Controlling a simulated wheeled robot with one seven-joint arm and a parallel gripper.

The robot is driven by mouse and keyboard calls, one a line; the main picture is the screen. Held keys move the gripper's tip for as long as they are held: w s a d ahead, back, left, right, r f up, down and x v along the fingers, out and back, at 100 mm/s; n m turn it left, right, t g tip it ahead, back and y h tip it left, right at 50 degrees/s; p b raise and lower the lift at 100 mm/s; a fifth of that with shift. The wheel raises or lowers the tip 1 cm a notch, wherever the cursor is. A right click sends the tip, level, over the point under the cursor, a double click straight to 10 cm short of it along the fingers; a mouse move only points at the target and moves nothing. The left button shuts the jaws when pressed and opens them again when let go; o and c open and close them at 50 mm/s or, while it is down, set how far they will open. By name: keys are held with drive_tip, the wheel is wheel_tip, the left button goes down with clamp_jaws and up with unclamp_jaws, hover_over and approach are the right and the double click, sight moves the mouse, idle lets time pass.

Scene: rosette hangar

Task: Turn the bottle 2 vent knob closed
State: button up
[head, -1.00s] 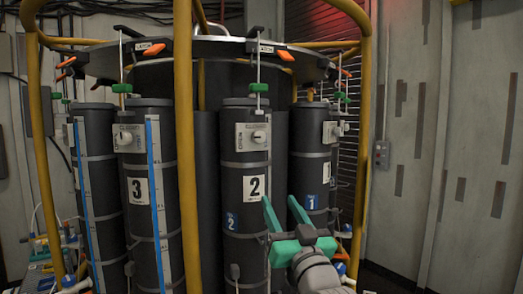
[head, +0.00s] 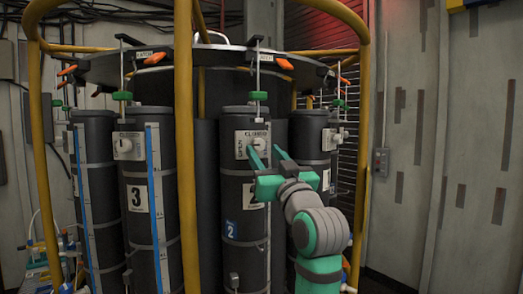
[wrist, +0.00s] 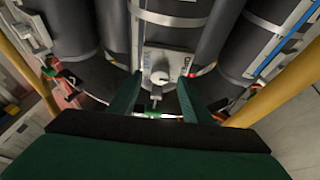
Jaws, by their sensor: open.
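Bottle 2 (head: 233,185) is a dark upright cylinder, its "2" label partly covered by my gripper. Its vent plate (head: 241,136) is light, with "CLOSED" along the top and "OPEN" up the left side. The round white vent knob (head: 259,142) is on that plate; its pointer direction is too small to tell. My green gripper (head: 264,151) is open just in front of and below the knob. In the wrist view, the knob (wrist: 159,77) shows between the two spread fingertips (wrist: 159,83). I cannot tell how much depth separates them.
Bottle 3 (head: 138,225) stands to the left and another bottle (head: 308,140) to the right. A yellow upright bar (head: 184,200) runs between bottles 3 and 2. A green valve handle (head: 258,96) on a thin rod is above the knob. A dark round top (head: 210,60) overhangs the bottles.

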sight(258, 145)
drive_tip(key=shift+x, duration=1.45)
drive_tip(key=shift+s, duration=0.1)
drive_tip(key=c, duration=1.1)
